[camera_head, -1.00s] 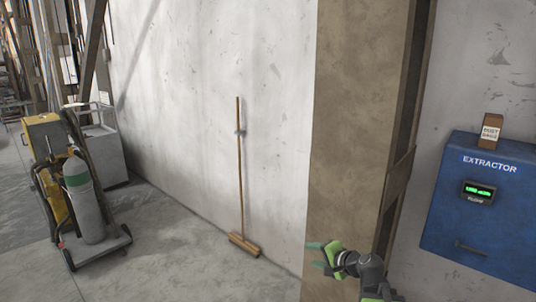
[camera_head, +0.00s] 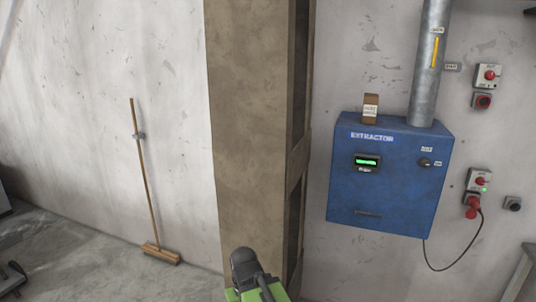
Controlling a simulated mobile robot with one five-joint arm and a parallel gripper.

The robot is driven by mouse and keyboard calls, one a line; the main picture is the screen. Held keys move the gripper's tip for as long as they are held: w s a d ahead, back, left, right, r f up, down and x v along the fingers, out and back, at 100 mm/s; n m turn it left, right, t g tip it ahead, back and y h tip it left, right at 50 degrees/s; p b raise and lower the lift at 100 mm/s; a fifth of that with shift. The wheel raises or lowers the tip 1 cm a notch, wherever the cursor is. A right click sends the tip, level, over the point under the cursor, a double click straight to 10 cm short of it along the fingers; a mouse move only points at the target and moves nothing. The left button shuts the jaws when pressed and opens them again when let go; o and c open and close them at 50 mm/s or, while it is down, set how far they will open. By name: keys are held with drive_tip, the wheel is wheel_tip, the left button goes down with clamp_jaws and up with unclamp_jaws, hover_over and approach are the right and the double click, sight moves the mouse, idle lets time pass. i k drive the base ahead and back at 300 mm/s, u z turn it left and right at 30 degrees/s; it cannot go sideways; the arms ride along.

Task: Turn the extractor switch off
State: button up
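The blue extractor box (camera_head: 390,195) hangs on the wall at right, with an EXTRACTOR label and a lit green display (camera_head: 367,161). A small black rotary knob (camera_head: 425,162) sits on its upper right front, with small labels above and beside it; I cannot read its setting. To the right, a grey switch box (camera_head: 479,180) has a red button and a lit green lamp, with a red plug (camera_head: 472,205) below it. No label names the extractor switch legibly. Part of my arm shows at the bottom, left of the box and apart from it; my gripper's fingers do not show.
A grey duct (camera_head: 430,70) rises from the box, with a small carton (camera_head: 370,108) beside it. Other wall controls (camera_head: 488,76) are at upper right. A brown column (camera_head: 247,140) stands left of the box, and a broom (camera_head: 146,180) leans farther left. A black cable (camera_head: 470,258) hangs at right.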

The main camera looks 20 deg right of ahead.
sight(424, 162)
drive_tip(key=z, duration=1.2)
